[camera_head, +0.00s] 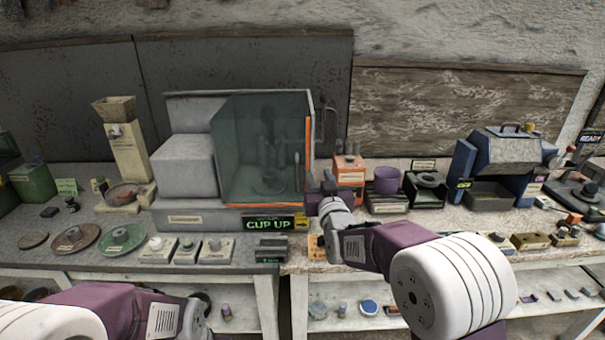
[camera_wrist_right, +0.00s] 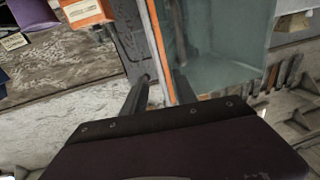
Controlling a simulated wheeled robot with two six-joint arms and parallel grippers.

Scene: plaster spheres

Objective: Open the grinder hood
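The grinder hood (camera_head: 240,150) is a clear, greenish box with orange edging at the front right of a grey machine housing (camera_head: 187,167). Its panels stand upright around the dim grinder parts inside, so it looks closed. My right gripper (camera_head: 326,184) is at the hood's right front edge, its fingers small and partly hidden by my wrist. In the right wrist view, the two dark fingers (camera_wrist_right: 161,80) are apart, with the hood's orange edge (camera_wrist_right: 158,40) running between them; contact is not clear. Of my left arm only purple and white links show, at the bottom left.
A lit "CUP UP" sign (camera_head: 268,225) is below the hood. An orange box (camera_head: 349,171) and a purple cup (camera_head: 387,180) stand close to its right. Small blocks and round discs (camera_head: 122,239) line the bench front. An open shelf is underneath.

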